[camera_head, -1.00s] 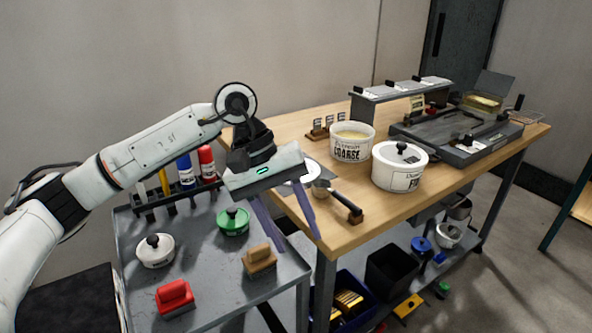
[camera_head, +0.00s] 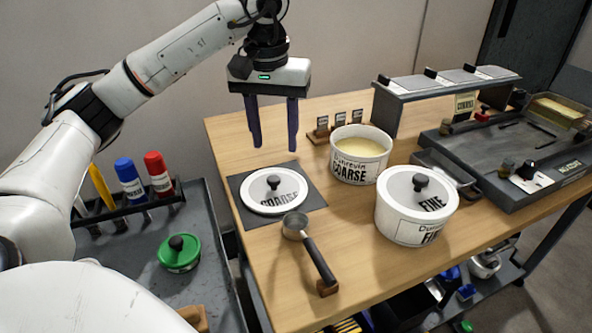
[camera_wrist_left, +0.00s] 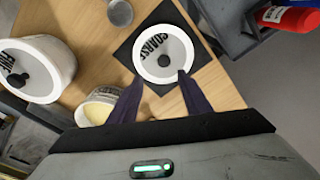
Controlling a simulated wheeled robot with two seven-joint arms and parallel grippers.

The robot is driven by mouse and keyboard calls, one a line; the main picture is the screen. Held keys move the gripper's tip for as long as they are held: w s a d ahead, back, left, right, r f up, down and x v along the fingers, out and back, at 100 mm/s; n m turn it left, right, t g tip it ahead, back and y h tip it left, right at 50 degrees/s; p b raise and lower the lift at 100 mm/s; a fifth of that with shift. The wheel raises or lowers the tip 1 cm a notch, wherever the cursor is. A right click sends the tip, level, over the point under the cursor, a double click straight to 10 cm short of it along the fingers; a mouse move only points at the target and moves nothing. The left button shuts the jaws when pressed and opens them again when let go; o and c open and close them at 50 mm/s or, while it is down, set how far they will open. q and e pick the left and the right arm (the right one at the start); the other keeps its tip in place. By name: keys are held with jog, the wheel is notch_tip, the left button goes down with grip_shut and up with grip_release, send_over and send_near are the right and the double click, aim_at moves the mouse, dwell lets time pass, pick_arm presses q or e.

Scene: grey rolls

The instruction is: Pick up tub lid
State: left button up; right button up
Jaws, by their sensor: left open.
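A round white lid (camera_head: 273,190) with a black knob and the word COARSE lies on a dark square mat (camera_head: 313,199) on the wooden table. The lid also shows in the left wrist view (camera_wrist_left: 163,68), just beyond the fingertips. My left gripper (camera_head: 274,143) is open and empty, fingers pointing down, above and behind the lid in the head view. An open white tub marked COARSE (camera_head: 358,169) with pale contents stands right of the mat. A white tub marked FINE (camera_head: 404,226) has its lid on. My right gripper is not seen.
A scoop with a dark handle (camera_head: 318,259) lies in front of the mat. A grey cart (camera_head: 128,262) at the left holds a green knobbed lid (camera_head: 179,253) and red and blue bottles. A grey rack (camera_head: 447,84) and tray station stand at the right.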

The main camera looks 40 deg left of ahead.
pick_arm(q)
send_over(273, 178)
jog(key=d, duration=0.1)
jog(key=f, duration=0.4)
jog(key=shift+s+f+b, duration=0.15)
jog(key=shift+s+b, duration=0.15)
jog(key=f, duration=0.3)
jog(key=a+f, duration=0.1)
jog(key=f, duration=0.1)
jog(key=shift+w+b, duration=0.15)
jog(key=shift+b, duration=0.15)
jog(key=shift+f, duration=0.15)
grip_shut()
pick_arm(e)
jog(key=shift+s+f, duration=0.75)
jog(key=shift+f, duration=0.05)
